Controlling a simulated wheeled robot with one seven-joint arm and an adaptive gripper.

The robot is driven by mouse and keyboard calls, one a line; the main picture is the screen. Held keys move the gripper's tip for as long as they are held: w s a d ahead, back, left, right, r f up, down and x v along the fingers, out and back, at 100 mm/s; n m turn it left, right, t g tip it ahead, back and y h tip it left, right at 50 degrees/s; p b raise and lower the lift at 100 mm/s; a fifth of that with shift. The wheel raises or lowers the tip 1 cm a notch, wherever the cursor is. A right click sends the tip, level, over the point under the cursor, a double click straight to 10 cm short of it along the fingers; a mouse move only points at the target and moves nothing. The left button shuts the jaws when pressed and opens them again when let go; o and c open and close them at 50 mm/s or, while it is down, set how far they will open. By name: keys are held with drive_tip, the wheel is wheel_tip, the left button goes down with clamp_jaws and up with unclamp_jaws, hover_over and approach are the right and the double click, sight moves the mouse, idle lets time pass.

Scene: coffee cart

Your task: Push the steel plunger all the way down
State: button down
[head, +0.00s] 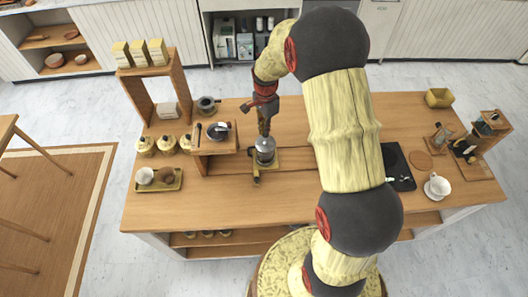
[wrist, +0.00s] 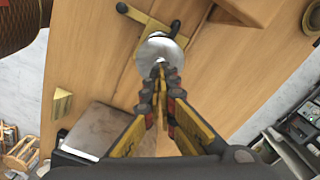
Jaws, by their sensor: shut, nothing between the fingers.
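The steel plunger shows as a round silver disc in the wrist view (wrist: 158,50), with the tips of my gripper (wrist: 162,72) over its near edge. In the head view it is the silver top of a small pot-like press (head: 265,145) standing upright on the wooden cart (head: 300,185). My gripper (head: 264,130) points down just above it, fingers shut and empty. I cannot tell whether the fingertips touch the plunger. A yellow and dark handle (wrist: 122,8) sticks out beside the disc in the wrist view. The plunger's shaft is hidden.
A small wooden stand (head: 215,140) with a dark pan is close left of the press. Several yellow jars and a tray (head: 160,180) are farther left. My arm covers the middle right. A black scale (head: 398,168) and a white cup (head: 437,186) are at the right.

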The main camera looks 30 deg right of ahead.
drive_tip(key=shift+f+b, duration=0.65)
drive_tip(key=shift+f, duration=0.5)
drive_tip(key=shift+r+p, duration=2.35)
drive_tip(key=shift+r, duration=1.7)
